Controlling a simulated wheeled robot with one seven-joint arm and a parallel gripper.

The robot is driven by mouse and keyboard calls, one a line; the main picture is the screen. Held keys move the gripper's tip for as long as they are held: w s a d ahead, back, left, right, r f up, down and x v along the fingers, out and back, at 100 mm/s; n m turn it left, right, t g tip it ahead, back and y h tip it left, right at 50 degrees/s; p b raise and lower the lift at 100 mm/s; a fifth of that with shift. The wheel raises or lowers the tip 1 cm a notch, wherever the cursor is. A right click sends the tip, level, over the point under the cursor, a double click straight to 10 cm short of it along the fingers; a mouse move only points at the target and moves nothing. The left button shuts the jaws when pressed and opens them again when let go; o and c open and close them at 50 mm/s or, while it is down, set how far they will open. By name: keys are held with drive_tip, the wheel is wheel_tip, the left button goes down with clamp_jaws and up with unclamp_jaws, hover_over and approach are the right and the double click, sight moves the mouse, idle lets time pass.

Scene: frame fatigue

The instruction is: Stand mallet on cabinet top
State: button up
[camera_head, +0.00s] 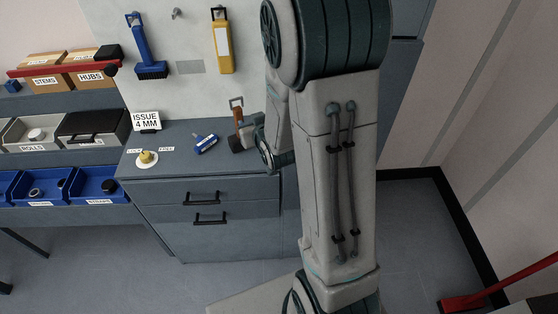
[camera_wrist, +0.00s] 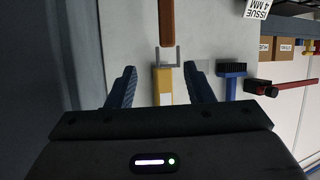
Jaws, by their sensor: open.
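The mallet has a brown handle (camera_head: 238,116) with a grey loop at its upper end and a dark head (camera_head: 236,145). It appears to stand head down on the cabinet top (camera_head: 185,165), near the back right, handle up. In the wrist view, which is upside down, its handle (camera_wrist: 166,22) and loop enter from the top. My gripper (camera_wrist: 161,86) is open, with nothing between its fingers. The loop end lies ahead of the fingertips, in line with the gap. In the head view my arm hides part of the cabinet top right of the mallet.
A blue-handled tool (camera_head: 206,143) and a yellow knob piece (camera_head: 147,158) lie on the cabinet top. A blue brush (camera_head: 147,50) and a yellow tool (camera_head: 222,45) hang on the wall behind. Shelves with bins stand left. A red bar (camera_head: 500,287) leans at lower right.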

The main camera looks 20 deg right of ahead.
drive_tip(key=s+a+r+g, duration=0.1)
drive_tip(key=s+r+g, duration=0.3)
drive_tip(key=s, duration=0.8)
drive_tip(key=s+a+r+g, duration=0.1)
drive_tip(key=s+r+g, duration=0.4)
drive_tip(key=s, duration=0.8)
wheel_tip(320, 180, up, 3)
drive_tip(key=shift+a+f, duration=0.2)
drive_tip(key=shift+a, duration=0.1)
